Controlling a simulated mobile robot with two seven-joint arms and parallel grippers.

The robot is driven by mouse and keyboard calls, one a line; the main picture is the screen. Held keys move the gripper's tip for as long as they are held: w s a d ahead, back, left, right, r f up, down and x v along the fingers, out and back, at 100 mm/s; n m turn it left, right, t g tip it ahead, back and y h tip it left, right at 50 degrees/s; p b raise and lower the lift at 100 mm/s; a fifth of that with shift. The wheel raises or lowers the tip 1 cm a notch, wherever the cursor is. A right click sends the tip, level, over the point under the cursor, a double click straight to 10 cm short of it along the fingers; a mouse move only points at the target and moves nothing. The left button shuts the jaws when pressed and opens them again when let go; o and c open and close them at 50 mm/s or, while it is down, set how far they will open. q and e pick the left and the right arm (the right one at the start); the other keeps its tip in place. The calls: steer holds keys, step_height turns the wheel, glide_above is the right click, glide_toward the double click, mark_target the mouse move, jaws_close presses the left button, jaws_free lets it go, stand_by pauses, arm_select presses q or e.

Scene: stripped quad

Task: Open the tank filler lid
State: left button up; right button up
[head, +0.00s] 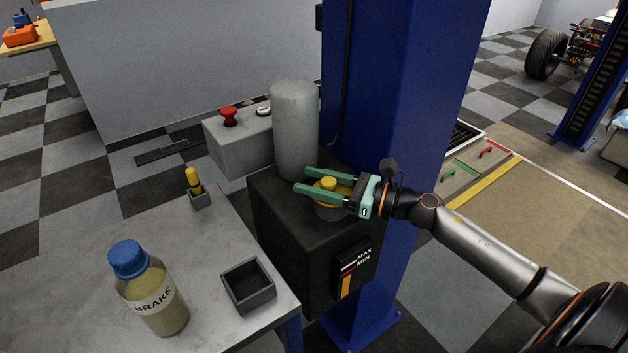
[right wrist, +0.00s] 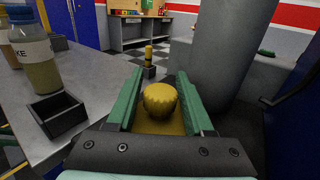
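The tank (head: 283,224) is a black box on the blue column, with a MAX/MIN level mark on its front. Its yellow filler lid (head: 328,184) has a raised round knob and sits on a grey neck on the tank top. My right gripper (head: 302,180) is open, its green fingers reaching over the lid on either side of the knob. In the right wrist view the knob (right wrist: 160,100) stands between the two fingers, with gaps showing beside it. My left gripper is not in view.
A grey cylinder (head: 295,130) stands just behind the lid. The table at left holds a brake fluid bottle (head: 150,295), an empty black square tray (head: 248,285) and a yellow-handled item (head: 193,182) in a holder. A grey box with a red button (head: 229,116) stands behind.

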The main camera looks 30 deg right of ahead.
jaws_close()
stand_by(1.1)
